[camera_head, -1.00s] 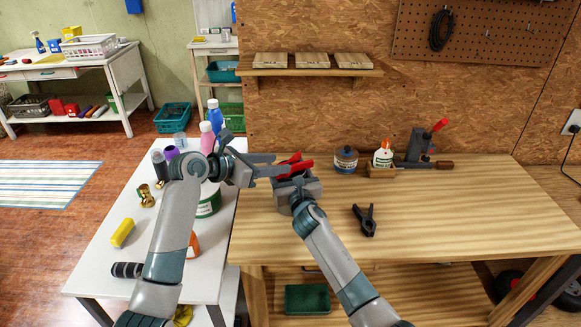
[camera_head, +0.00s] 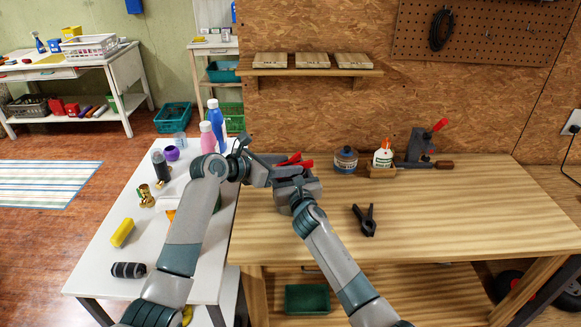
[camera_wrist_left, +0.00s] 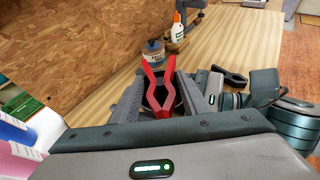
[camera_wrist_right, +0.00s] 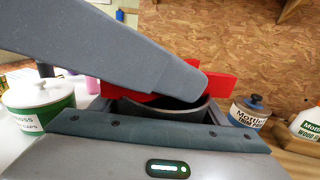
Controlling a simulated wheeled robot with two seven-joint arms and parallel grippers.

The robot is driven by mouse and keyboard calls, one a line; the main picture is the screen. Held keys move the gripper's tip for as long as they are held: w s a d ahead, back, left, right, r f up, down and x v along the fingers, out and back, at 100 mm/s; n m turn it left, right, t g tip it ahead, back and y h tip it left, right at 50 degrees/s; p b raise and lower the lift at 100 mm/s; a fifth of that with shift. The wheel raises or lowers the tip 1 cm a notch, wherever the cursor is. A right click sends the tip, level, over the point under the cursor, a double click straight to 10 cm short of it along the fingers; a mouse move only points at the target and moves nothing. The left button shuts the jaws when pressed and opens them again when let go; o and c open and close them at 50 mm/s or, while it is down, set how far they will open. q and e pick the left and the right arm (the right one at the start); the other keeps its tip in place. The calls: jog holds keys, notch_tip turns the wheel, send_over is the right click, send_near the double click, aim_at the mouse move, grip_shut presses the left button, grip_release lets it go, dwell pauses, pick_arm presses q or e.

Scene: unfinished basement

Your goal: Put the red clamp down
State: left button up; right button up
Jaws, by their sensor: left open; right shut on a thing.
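The red clamp (camera_head: 293,160) rests at the mouth of a dark grey, round, hollow cup-like thing (camera_wrist_right: 165,106), its red arms sticking out. My right gripper (camera_head: 300,186) is shut around that thing above the left end of the wooden bench. My left gripper (camera_head: 284,168) is open, reaching in from the left. In the left wrist view its fingers lie on either side of the red clamp (camera_wrist_left: 160,90); I cannot tell if they touch it. In the right wrist view a grey finger crosses in front of the red clamp (camera_wrist_right: 222,84) and hides part of it.
The wooden bench (camera_head: 470,210) has a black clamp (camera_head: 365,219), a blue-lidded jar (camera_head: 345,159) and a glue bottle (camera_head: 383,153) on it. The bench's right side is clear. A white table (camera_head: 105,262) with bottles and small things stands left.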

pick_arm(q)
jog(key=shift+c, duration=0.6)
jog(key=c, duration=0.8)
jog(key=shift+o, duration=0.2)
notch_tip(320, 180, up, 10)
